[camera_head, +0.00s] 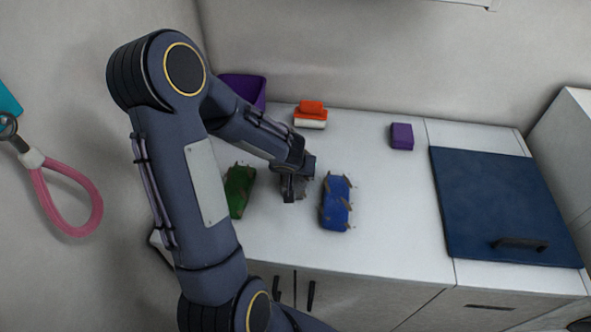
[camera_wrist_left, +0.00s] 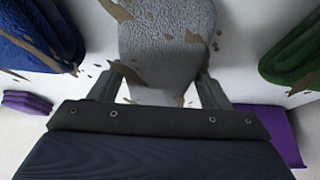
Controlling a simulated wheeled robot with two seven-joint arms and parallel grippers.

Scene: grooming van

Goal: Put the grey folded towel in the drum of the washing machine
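The grey folded towel (camera_wrist_left: 165,40), with brown specks, lies on the white counter between the blue and green towels. In the head view most of it is hidden by my left gripper (camera_head: 293,187); a grey bit of the towel (camera_head: 304,186) shows. In the left wrist view my left gripper (camera_wrist_left: 160,75) is open, with one finger at each side of the towel's near end. I cannot tell whether the fingers touch it. My right gripper is in neither view. No washing machine drum can be made out.
A blue towel (camera_head: 336,203) and a green towel (camera_head: 239,190) lie close on either side. Behind are a purple bin (camera_head: 246,88), an orange-and-white item (camera_head: 311,115) and a purple block (camera_head: 402,136). A navy panel with handle (camera_head: 500,205) covers the right counter. A pink loop (camera_head: 70,190) hangs left.

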